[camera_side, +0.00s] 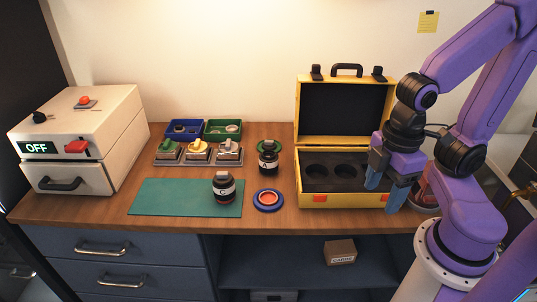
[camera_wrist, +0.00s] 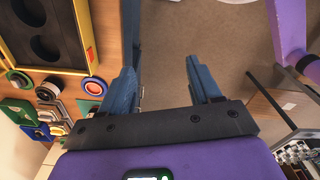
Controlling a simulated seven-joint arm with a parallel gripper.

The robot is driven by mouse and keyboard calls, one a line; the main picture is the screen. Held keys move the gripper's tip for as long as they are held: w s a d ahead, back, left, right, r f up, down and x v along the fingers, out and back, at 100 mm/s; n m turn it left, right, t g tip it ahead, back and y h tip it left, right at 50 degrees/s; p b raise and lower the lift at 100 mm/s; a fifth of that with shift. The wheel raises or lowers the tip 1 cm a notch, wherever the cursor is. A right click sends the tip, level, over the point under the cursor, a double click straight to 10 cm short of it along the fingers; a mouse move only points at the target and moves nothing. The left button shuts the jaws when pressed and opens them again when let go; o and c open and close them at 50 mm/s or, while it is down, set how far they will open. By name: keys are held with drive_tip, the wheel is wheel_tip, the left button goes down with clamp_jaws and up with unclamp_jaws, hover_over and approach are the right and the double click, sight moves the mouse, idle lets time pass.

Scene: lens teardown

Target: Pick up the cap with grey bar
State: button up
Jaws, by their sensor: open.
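I cannot single out the cap with grey bar for certain. Three small pieces with knobs or bars on top stand in a row on grey bases left of centre in the side view: a green one (camera_side: 168,149), a yellow one (camera_side: 199,149) and a pale grey one (camera_side: 229,151). At this size I cannot tell which has a grey bar. My gripper (camera_side: 386,197) is in front of the yellow case's right end, well right of that row. In the wrist view my gripper (camera_wrist: 160,68) is open, with nothing between its blue fingers, beyond the table edge.
A yellow case (camera_side: 320,200) stands open with round wells. One dark lens (camera_side: 268,162) stands near the row, another (camera_side: 223,190) on the teal mat (camera_side: 160,198). A blue-and-red ring (camera_side: 268,200) lies in front. Blue (camera_side: 184,136) and green (camera_side: 222,137) bins stand behind. A white box (camera_side: 75,140) reads OFF.

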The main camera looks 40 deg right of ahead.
drive_tip(key=w+a+r+m+t, duration=0.1)
drive_tip(key=w+a+m, duration=0.15)
drive_tip(key=w, duration=0.35)
drive_tip(key=w+a+m, duration=0.1)
drive_tip(key=w+m, duration=0.3)
drive_tip(key=w, duration=0.3)
drive_tip(key=w+m+t+h, duration=0.1)
drive_tip(key=w+m, duration=0.5)
drive_tip(key=w, duration=0.7)
drive_tip(key=m+h, duration=0.3)
drive_tip(key=m, duration=0.8)
hover_over(269, 142)
drive_tip(key=s+a, duration=0.4)
drive_tip(key=a, duration=0.1)
wheel_tip(269, 142, down, 5)
drive_tip(key=shift+t, duration=0.3)
drive_tip(key=x, duration=1.6)
drive_tip(key=shift+a+f, duration=0.1)
drive_tip(key=shift+f, duration=0.1)
drive_tip(key=c, duration=0.7)
